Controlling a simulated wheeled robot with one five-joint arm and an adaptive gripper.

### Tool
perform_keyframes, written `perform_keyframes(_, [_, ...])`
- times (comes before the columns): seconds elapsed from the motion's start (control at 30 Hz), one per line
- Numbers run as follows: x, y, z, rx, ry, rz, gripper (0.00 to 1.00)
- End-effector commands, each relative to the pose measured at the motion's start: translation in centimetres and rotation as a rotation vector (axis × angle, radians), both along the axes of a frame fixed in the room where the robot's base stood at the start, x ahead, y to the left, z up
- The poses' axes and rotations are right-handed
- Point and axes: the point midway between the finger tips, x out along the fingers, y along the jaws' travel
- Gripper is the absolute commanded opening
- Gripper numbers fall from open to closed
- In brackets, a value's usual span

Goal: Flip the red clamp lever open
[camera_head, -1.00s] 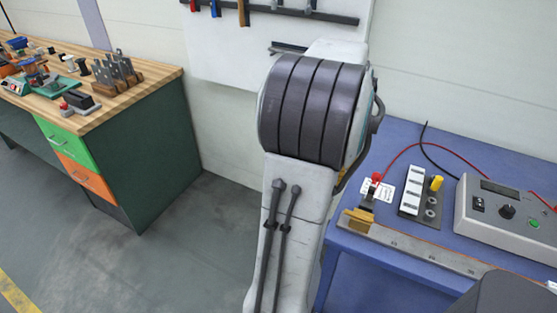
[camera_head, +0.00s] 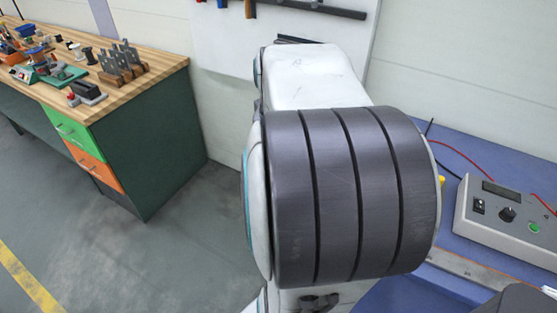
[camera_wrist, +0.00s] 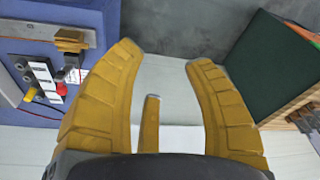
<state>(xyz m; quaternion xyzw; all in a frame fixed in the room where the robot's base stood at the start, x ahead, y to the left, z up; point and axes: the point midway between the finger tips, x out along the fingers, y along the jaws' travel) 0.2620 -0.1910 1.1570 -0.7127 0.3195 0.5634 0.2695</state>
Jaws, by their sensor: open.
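In the wrist view, a small red part (camera_wrist: 61,88), which looks like the red clamp lever, is at the left on the blue table (camera_wrist: 35,20). It is too small to tell its angle. A brass-coloured block (camera_wrist: 70,40) and a white terminal strip (camera_wrist: 42,76) are close to it. The red part lies outside the fingers, left of the left finger. In the head view my arm hides the lever.
A grey meter box (camera_head: 508,222) with a red lead stands on the blue table. A wooden-topped bench (camera_head: 130,85) with a green drawer and several tools is at the left. Open grey floor (camera_head: 95,240) lies in front of the bench.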

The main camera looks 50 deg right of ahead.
Motion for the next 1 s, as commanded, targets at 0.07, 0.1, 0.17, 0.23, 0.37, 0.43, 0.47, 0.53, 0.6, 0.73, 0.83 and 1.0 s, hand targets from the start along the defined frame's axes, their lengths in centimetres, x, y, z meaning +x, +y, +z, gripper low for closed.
perform_keyframes(0.07, [0.3, 1.0, 0.3, -0.007, -0.006, 0.037, 0.47])
perform_keyframes(0.1, [0.4, 1.3, 0.4, -0.009, -0.008, 0.05, 0.47])
perform_keyframes(0.17, [0.4, 1.8, 0.5, -0.012, -0.01, 0.067, 0.47])
perform_keyframes(0.23, [0.5, 2.2, 0.6, -0.015, -0.014, 0.083, 0.47])
perform_keyframes(0.37, [0.6, 2.6, 0.6, -0.017, -0.016, 0.101, 0.47])
perform_keyframes(0.43, [0.6, 2.7, 0.6, -0.018, -0.017, 0.105, 0.47])
perform_keyframes(0.47, [0.6, 2.8, 0.6, -0.018, -0.016, 0.106, 0.47])
perform_keyframes(0.53, [0.6, 2.8, 0.6, -0.018, -0.016, 0.107, 0.47])
perform_keyframes(0.6, [0.6, 2.8, 0.6, -0.018, -0.016, 0.106, 0.47])
perform_keyframes(0.73, [0.6, 2.8, 0.6, -0.018, -0.016, 0.106, 0.47])
perform_keyframes(0.83, [0.6, 2.8, 0.6, -0.018, -0.016, 0.106, 0.47])
perform_keyframes(1.0, [0.6, 2.8, 0.6, -0.018, -0.016, 0.106, 0.47])
